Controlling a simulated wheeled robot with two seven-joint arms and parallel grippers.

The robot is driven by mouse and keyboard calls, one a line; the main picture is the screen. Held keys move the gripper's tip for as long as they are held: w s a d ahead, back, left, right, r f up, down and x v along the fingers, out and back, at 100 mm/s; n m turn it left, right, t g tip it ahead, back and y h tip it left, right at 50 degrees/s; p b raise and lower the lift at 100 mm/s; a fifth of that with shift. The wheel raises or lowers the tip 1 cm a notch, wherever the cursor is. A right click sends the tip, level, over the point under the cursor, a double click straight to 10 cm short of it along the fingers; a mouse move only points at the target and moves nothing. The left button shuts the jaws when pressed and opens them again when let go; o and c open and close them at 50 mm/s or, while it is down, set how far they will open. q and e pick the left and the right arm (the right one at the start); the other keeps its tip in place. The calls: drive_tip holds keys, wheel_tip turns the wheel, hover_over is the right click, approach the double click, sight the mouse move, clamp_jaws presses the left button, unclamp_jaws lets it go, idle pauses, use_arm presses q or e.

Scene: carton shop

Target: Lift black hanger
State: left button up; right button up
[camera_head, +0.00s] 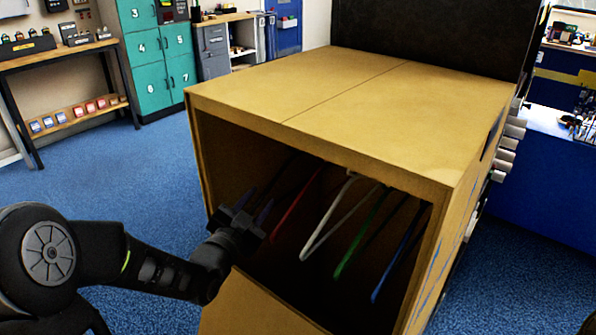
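A large open-fronted carton (360,95) stands in front of me with hangers hanging inside it. The black hanger (287,175) is a faint dark shape in the shade, left of the red hanger (296,207); most of it is hard to make out. My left gripper (256,205) is at the left part of the carton's opening, its fingers apart and pointing inward. I see nothing between them. I cannot tell whether they touch the black hanger. My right gripper is not in view.
A white hanger (325,222), a green hanger (358,238) and a blue hanger (396,257) hang to the right. The carton's lower flap (250,305) slopes toward me. A wooden bench (55,60) and teal lockers (158,60) stand back left, beyond clear blue floor.

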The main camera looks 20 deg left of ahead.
sight(271, 185)
use_arm(q)
drive_tip(key=shift+w, duration=1.35)
drive_tip(key=shift+w+p, duration=0.45)
drive_tip(key=shift+w, duration=0.15)
drive_tip(key=shift+w+f+p, duration=0.1)
drive_tip(key=shift+w+p, duration=0.35)
drive_tip(key=shift+w, duration=1.55)
clamp_jaws()
